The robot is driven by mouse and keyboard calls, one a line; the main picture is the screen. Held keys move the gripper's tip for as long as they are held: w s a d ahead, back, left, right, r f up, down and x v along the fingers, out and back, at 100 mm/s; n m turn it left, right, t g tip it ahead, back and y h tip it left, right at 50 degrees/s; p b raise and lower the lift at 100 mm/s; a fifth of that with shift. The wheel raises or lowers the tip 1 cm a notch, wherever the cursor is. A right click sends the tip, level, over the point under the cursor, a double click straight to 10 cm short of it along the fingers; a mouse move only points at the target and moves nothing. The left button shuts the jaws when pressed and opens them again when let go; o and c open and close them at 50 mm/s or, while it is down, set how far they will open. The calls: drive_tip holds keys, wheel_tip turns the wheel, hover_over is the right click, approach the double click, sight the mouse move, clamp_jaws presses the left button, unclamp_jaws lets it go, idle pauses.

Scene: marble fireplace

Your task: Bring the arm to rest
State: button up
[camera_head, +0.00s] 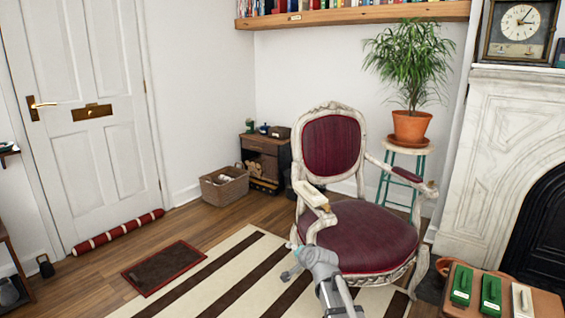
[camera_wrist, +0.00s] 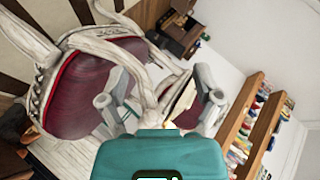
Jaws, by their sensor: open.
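My gripper (camera_head: 293,262) is in front of the left side of the red-seated armchair (camera_head: 362,235), low in the head view, at the end of my grey arm. In the wrist view, its two grey fingers stand apart above the teal gripper body (camera_wrist: 160,155), and nothing is held between them. The chair's pale carved frame and red upholstery (camera_wrist: 85,90) fill the space beyond the fingers. I cannot tell whether the gripper touches the chair.
A low table (camera_head: 545,303) with green and cream blocks stands at the lower right, by the marble fireplace (camera_head: 490,165). A potted plant (camera_head: 410,125) on a stool is behind the chair. The striped rug (camera_head: 210,272) and the floor left of the gripper are mostly clear.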

drive_tip(key=s+d+f+n+g+h+p, duration=0.1)
drive_tip(key=s+d+f+n+g+h, duration=0.2)
drive_tip(key=s, duration=0.6)
drive_tip(key=s+d+f+n+g, duration=0.2)
drive_tip(key=s+d+g, duration=0.25)
drive_tip(key=s, duration=0.45)
drive_tip(key=s+d+f+n+g+h+p, duration=0.1)
drive_tip(key=s+d+f+n+g+h, duration=0.25)
drive_tip(key=s, duration=0.55)
wheel_tip(320, 180, up, 38)
drive_tip(key=d+m+y+p, duration=0.1)
drive_tip(key=p, duration=3.6)
drive_tip(key=shift+d+y, duration=0.3)
drive_tip(key=shift+y, duration=0.05)
